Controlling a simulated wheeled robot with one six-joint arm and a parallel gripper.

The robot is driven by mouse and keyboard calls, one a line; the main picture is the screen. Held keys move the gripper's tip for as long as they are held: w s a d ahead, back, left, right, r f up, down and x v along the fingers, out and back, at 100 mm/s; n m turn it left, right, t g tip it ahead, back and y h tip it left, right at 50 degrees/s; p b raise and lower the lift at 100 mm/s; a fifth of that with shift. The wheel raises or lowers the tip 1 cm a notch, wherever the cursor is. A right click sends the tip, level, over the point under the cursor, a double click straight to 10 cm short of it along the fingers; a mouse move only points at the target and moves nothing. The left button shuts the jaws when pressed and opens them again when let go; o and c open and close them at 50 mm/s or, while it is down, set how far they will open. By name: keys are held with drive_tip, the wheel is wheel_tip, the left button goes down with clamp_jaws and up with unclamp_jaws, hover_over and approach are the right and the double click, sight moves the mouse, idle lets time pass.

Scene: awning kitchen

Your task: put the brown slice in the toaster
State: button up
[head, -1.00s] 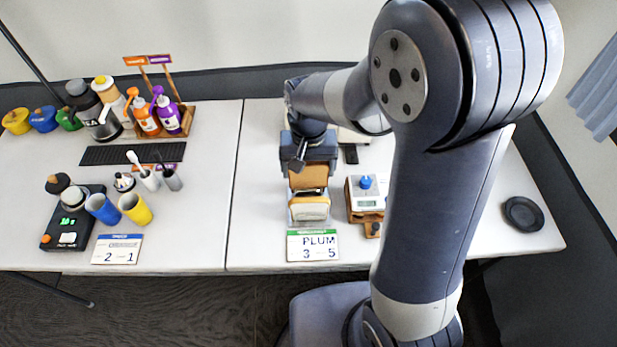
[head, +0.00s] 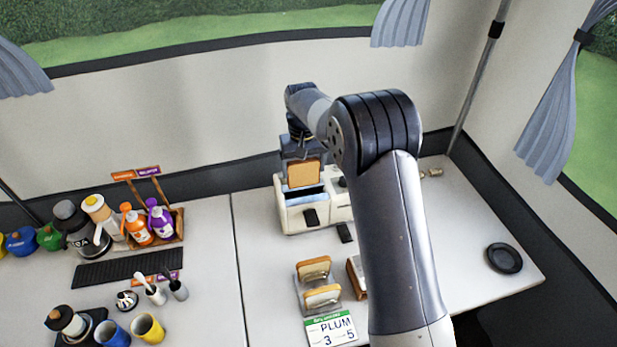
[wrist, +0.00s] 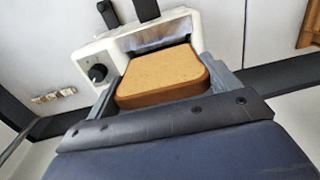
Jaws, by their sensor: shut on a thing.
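My gripper (head: 303,160) is shut on a golden-brown slice with a darker crust (head: 305,175), held upright with its lower edge hanging down. The slice also shows between the two fingers in the wrist view (wrist: 160,82). The cream toaster (head: 292,219) stands below it at the back of the right table. The slice's lower edge is at or just above the toaster's slot; I cannot tell whether it has entered. In the wrist view, the toaster (wrist: 80,57) shows a dark slot just beyond the slice. My arm hides part of the toaster's right side.
Bottles (head: 137,226) and cups (head: 148,328) stand on the left table. A black round dish (head: 504,258) lies at the right.

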sight(305, 182)
drive_tip(key=shift+w+d+r, duration=0.1)
drive_tip(key=shift+w+r, duration=0.05)
drive_tip(key=shift+w, duration=0.3)
drive_tip(key=shift+f+b, duration=2.45)
drive_tip(key=shift+f, duration=1.4)
drive_tip(key=o, duration=0.6)
drive_tip(key=shift+o, duration=0.2)
